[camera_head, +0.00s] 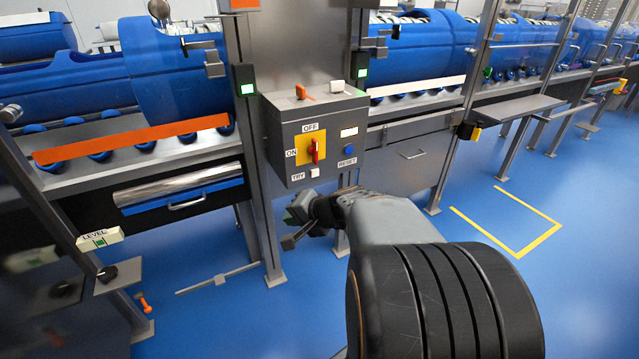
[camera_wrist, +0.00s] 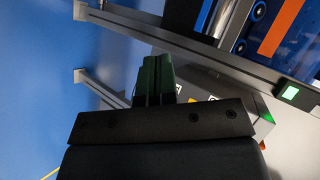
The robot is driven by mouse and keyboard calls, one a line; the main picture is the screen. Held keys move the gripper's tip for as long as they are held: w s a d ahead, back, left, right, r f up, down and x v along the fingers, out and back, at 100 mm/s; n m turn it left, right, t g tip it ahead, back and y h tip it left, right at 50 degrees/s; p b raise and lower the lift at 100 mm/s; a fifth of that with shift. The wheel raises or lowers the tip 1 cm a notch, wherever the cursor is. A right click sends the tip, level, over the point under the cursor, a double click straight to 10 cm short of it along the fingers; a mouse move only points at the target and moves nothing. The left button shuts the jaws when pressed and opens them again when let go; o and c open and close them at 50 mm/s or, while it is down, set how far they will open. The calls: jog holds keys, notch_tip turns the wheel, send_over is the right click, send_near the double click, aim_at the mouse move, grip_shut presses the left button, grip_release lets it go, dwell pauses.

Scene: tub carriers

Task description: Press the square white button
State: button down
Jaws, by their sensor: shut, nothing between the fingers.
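The square white button (camera_head: 314,172) is on the lower front of a grey control box (camera_head: 280,140), beside the TRY label (camera_head: 298,177). My gripper (camera_head: 296,212) appears below and slightly left of the button in the head view, with no contact visible. In the wrist view, its two dark green fingers (camera_wrist: 153,78) are together and empty. Part of the grey box (camera_wrist: 235,95) shows behind the gripper there. I cannot make out the button in the wrist view, and the gripper covers much of the box front.
The box front also has a red switch on a yellow plate (camera_head: 311,148) and a blue RESET button (camera_head: 349,150). Orange (camera_head: 303,92) and white (camera_head: 336,87) pieces sit on its top. Steel posts (camera_head: 255,180) stand close by. Blue floor (camera_head: 400,215) is open to the right.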

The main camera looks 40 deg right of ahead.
aim_at(315, 174)
jog(key=d+m+t+h+b, duration=0.1)
jog(key=d+m+t+h, duration=0.3)
jog(key=d, duration=1.1)
jog(key=m+h, duration=0.2)
jog(key=m, duration=0.2)
jog(key=shift+d, duration=0.3)
jog(key=shift+w, duration=0.1)
jog(key=b+x, duration=0.1)
jog(key=x, duration=0.7)
jog(key=b+x, duration=0.1)
jog(key=x, duration=0.3)
jog(key=shift+w+r+b, duration=0.3)
jog(key=shift+r+b, duration=0.05)
jog(key=shift+w+d, duration=0.15)
jog(key=shift+w, duration=0.5)
